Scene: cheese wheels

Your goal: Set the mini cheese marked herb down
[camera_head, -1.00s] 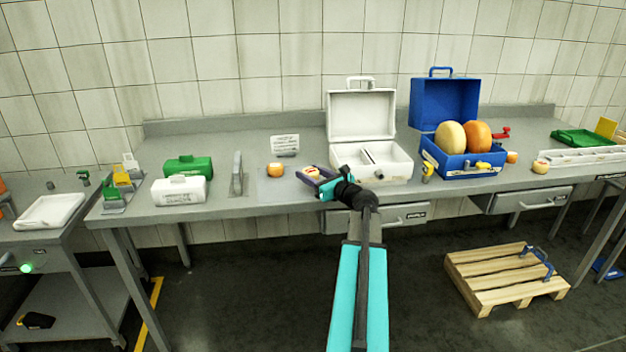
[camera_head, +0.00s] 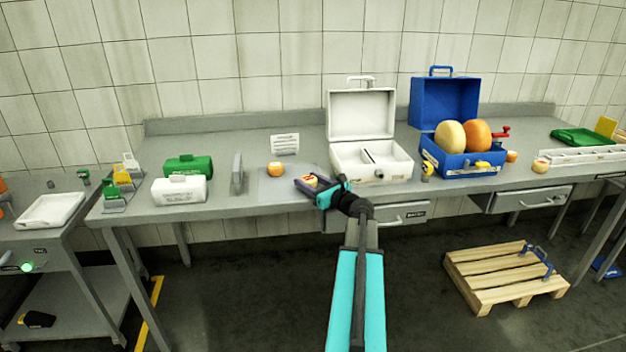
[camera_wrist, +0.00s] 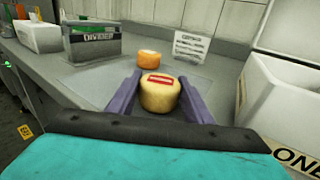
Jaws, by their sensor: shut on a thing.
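My gripper (camera_head: 307,184) is shut on a small pale yellow cheese (camera_wrist: 160,96) with a red-and-white label on top. The label's wording is too small to read, so I cannot tell whether it says herb. In the wrist view the cheese sits upright between the two purple fingers. It is over or near the front right part of a grey mat (camera_head: 268,186); I cannot tell whether it touches the surface. Another mini cheese (camera_head: 276,169), orange, stands on the mat behind and to the left. It also shows in the wrist view (camera_wrist: 149,57).
An open white case (camera_head: 395,170) with a divider stands right of my gripper. A blue case (camera_head: 463,172) with two large cheeses is farther right. A white card (camera_head: 285,143) stands behind the mat. Green and white boxes (camera_head: 180,190) are at the left.

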